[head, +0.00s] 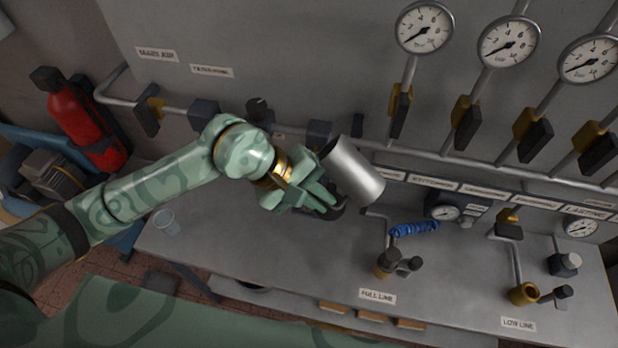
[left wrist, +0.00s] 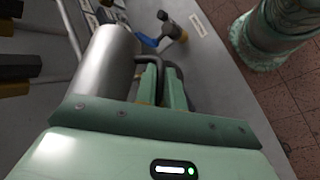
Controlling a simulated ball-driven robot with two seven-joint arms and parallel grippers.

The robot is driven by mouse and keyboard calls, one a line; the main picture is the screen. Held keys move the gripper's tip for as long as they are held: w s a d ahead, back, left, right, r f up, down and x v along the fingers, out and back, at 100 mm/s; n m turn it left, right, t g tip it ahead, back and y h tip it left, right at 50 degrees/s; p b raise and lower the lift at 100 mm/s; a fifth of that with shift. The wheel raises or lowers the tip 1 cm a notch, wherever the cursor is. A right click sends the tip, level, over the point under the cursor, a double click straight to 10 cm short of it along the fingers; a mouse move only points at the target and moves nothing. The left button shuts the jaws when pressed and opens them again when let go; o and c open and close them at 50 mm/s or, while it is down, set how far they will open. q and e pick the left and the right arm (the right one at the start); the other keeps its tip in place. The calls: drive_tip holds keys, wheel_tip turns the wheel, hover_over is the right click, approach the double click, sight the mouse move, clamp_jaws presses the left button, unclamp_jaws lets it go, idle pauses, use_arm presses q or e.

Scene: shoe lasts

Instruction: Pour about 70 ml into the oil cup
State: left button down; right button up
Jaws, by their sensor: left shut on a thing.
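A plain metal jug (head: 352,172) hangs tilted above the grey bench in the head view. My left gripper (head: 325,200) is shut on its dark handle. The left wrist view shows the jug (left wrist: 108,65) beside my left gripper's green fingers (left wrist: 163,85), with the handle between them. The jug's inside is hidden, so its contents cannot be seen. A small clear cup (head: 167,222) stands near the bench's left edge. A brass cup-like fitting (head: 523,294) is at the front right. I cannot tell which of these is the oil cup. My right gripper is not in view.
Pipes, valves and pressure gauges (head: 424,27) line the wall behind the bench (head: 240,250). A red extinguisher (head: 85,120) is at the left. The bench's left middle is mostly clear.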

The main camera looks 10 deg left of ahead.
use_arm(q)
wheel_tip(320, 180, up, 3)
drive_tip(key=y+p, duration=0.2)
drive_tip(key=p, duration=0.1)
drive_tip(key=y+p, duration=0.2)
drive_tip(key=p, duration=0.1)
drive_tip(key=shift+w+f+t, duration=0.1)
drive_tip(key=shift+f+t, duration=0.1)
drive_tip(key=shift+t, duration=0.1)
drive_tip(key=shift+d+r+y+p, duration=0.15)
drive_tip(key=shift+y+p, duration=0.15)
drive_tip(key=shift+y, duration=0.2)
drive_tip(key=shift+d+r+y, duration=0.2)
drive_tip(key=shift+r+y, duration=0.25)
drive_tip(key=shift+y, duration=0.15)
drive_tip(key=shift+d+t+y, duration=0.15)
drive_tip(key=shift+t+y, duration=0.35)
drive_tip(key=shift+y, duration=0.2)
drive_tip(key=shift+d+r+y, duration=0.1)
drive_tip(key=shift+r+y, duration=0.05)
drive_tip(key=shift+y, duration=0.35)
drive_tip(key=shift+d+t+y, duration=0.3)
drive_tip(key=shift+d+y, duration=0.05)
drive_tip(key=shift+y, duration=0.45)
drive_tip(key=shift+a, duration=0.1)
